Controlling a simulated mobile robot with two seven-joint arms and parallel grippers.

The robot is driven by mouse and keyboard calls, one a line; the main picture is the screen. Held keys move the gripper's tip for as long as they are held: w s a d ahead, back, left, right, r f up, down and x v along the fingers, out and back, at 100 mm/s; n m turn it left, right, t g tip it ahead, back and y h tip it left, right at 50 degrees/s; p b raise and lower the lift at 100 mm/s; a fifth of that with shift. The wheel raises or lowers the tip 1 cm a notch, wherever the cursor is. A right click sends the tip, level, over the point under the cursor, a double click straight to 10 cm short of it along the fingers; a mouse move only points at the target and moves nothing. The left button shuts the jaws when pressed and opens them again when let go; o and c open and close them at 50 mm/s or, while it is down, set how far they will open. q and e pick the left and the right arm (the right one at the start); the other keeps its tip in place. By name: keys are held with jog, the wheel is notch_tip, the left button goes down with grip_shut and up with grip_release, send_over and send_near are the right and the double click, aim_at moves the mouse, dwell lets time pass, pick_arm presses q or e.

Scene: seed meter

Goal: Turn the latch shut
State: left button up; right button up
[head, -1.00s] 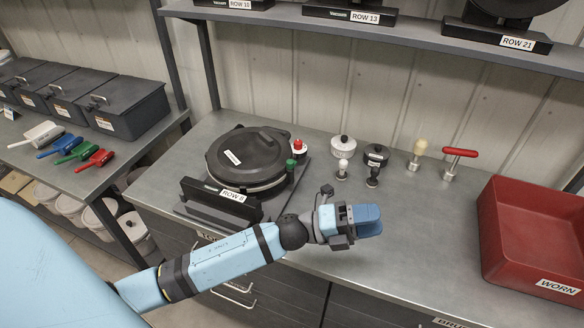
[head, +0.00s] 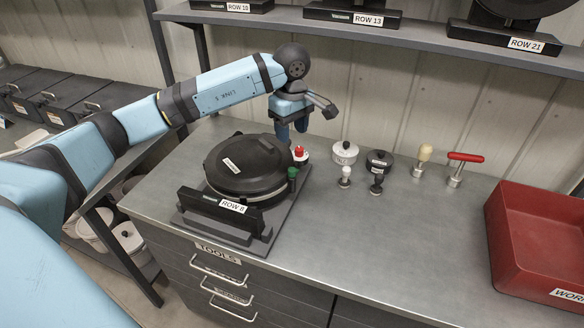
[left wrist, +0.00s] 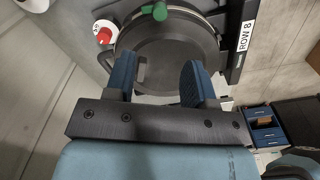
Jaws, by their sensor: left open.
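The seed meter (head: 240,168) is a round black housing with its lid down, on a dark stand marked ROW 8. A green knob (head: 292,173) stands at its right edge and looks like the latch; I cannot tell its turned position. In the left wrist view the green knob (left wrist: 158,11) shows at the top, beyond my fingertips. My left gripper (head: 292,130) points down above and behind the meter's back right side. In the left wrist view the gripper (left wrist: 158,68) is open and empty, with the black lid (left wrist: 165,55) behind its fingers. My right gripper is out of view.
A red knob on a white base (head: 300,155) is close behind the green knob. Right of it stand a white pot (head: 345,153), a black pot (head: 379,162) and several small handled tools. A red WORN bin (head: 535,235) is at far right. The front bench is clear.

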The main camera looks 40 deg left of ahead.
aim_at(292, 169)
pick_arm(q)
notch_tip(292, 169, down, 11)
jog(key=shift+f+p, duration=0.1)
jog(key=shift+p, duration=0.95)
jog(key=shift+f, duration=0.65)
grip_shut()
